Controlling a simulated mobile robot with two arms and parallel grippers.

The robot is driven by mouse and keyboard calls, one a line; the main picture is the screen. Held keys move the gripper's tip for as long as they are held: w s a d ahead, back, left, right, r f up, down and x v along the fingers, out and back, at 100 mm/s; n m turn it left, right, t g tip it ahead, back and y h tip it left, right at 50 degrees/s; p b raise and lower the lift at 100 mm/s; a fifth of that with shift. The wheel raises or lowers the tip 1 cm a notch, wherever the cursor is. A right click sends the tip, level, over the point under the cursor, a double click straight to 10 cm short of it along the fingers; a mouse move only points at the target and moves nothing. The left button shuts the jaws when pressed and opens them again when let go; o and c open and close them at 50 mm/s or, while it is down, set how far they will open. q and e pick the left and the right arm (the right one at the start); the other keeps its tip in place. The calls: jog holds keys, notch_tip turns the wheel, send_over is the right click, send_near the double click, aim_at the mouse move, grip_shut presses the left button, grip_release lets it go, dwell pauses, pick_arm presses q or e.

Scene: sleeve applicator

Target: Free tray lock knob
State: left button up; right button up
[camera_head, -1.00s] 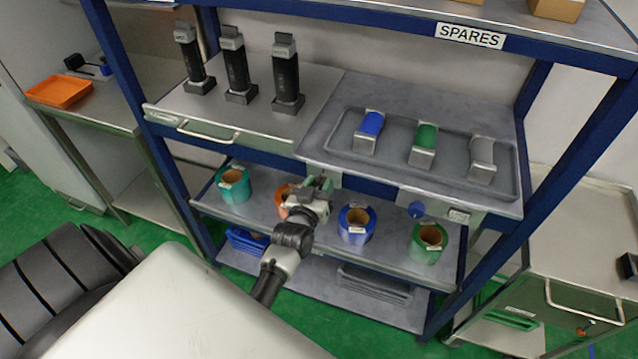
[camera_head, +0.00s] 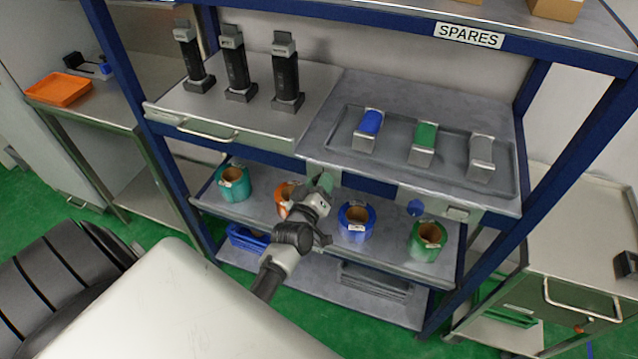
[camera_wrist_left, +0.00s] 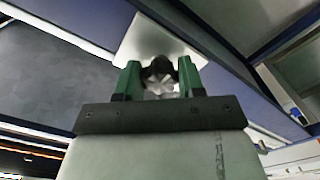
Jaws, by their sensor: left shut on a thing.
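My left gripper (camera_head: 322,183) is at the front edge of the middle shelf, below the grey tray (camera_head: 341,157). In the left wrist view its two green fingers (camera_wrist_left: 159,78) are shut on a dark knob (camera_wrist_left: 158,68). The knob sits in front of a pale metal plate (camera_wrist_left: 150,42) on the shelf edge. In the head view the gripper hides this knob. My right gripper is not in view.
Blue, green and grey rolls sit in the tray. Several coloured rings, including a blue one (camera_head: 356,220) and an orange one (camera_head: 283,198), stand on the shelf below, close to my left arm. Three black upright tools (camera_head: 286,80) stand on the left drawer unit (camera_head: 225,110).

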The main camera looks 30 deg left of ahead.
pick_arm(q)
jog(key=shift+f, duration=0.1)
jog(key=o, duration=0.9)
jog(key=shift+b+v, duration=1)
jog(key=shift+v, duration=4.45)
jog(key=shift+a, duration=0.1)
